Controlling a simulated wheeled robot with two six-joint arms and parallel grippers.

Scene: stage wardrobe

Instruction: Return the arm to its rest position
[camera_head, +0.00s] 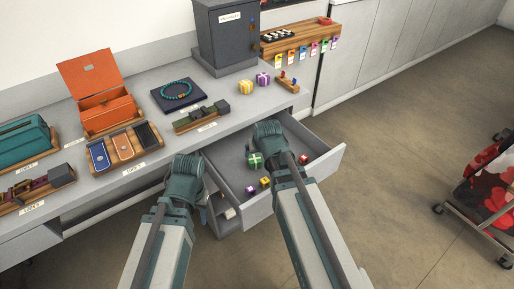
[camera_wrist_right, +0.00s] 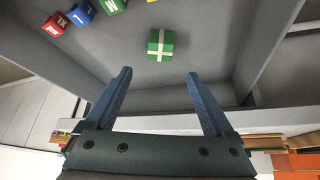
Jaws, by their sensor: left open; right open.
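My right gripper (camera_head: 268,131) is over the open drawer (camera_head: 232,167); its fingers are hidden in the head view. In the right wrist view, the right gripper (camera_wrist_right: 158,74) is open, with nothing between its fingers. A green gift box (camera_head: 255,160) with a pale ribbon lies in the drawer. It also shows in the right wrist view (camera_wrist_right: 160,45), just beyond the fingertips and apart from them. My left gripper (camera_head: 186,170) is in front of the counter, left of the drawer. It is open, and its fingertips cannot be made out.
Small coloured blocks (camera_head: 265,182) lie in the drawer. Yellow and purple gift boxes (camera_head: 246,86) stand on the counter (camera_head: 222,129), near a dark cabinet (camera_head: 225,40). An open orange box (camera_head: 105,112), trays and a teal case (camera_head: 22,143) fill the left. The floor (camera_head: 395,150) at right is clear up to a clothes rack (camera_head: 468,212).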

